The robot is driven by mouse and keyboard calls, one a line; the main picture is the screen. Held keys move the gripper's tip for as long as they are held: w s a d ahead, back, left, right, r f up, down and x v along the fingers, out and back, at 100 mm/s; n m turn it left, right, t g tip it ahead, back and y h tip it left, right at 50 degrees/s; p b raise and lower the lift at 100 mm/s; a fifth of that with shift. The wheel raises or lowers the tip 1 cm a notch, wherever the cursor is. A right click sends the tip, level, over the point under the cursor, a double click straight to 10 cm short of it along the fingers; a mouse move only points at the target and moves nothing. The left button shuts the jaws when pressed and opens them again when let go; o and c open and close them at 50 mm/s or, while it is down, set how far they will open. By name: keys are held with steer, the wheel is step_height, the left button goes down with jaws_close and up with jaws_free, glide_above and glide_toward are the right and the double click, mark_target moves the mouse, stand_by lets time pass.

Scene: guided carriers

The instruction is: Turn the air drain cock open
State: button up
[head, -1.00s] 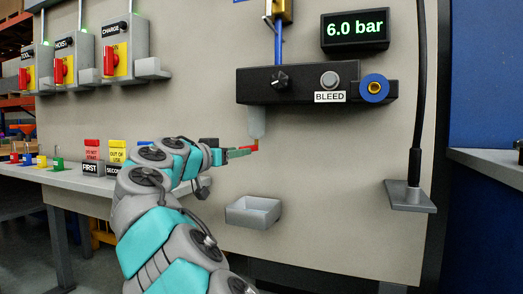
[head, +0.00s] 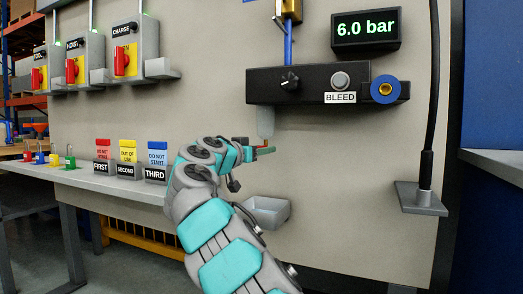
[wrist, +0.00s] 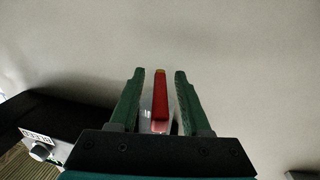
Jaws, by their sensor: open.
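The red lever of the drain cock (head: 264,150) sits below a pale, translucent bowl (head: 265,124) under the black air unit. My gripper (head: 262,152) is at the lever, its green fingers level with it in the head view. In the wrist view the red lever (wrist: 160,100) lies lengthwise between the two open fingers of my gripper (wrist: 160,72), with a gap on each side. Its tip reaches about as far as the fingertips. The cock body is largely hidden behind the fingers and lever.
The black air unit (head: 315,83) carries a knob (head: 290,82), a BLEED button (head: 340,80) and a blue ring port (head: 386,89). The display (head: 366,28) reads 6.0 bar. A small grey tray (head: 268,211) is below the lever. A bench with tags and padlocks stands left.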

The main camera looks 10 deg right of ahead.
steer(key=shift+c, duration=0.2)
jaws_close()
stand_by(1.1)
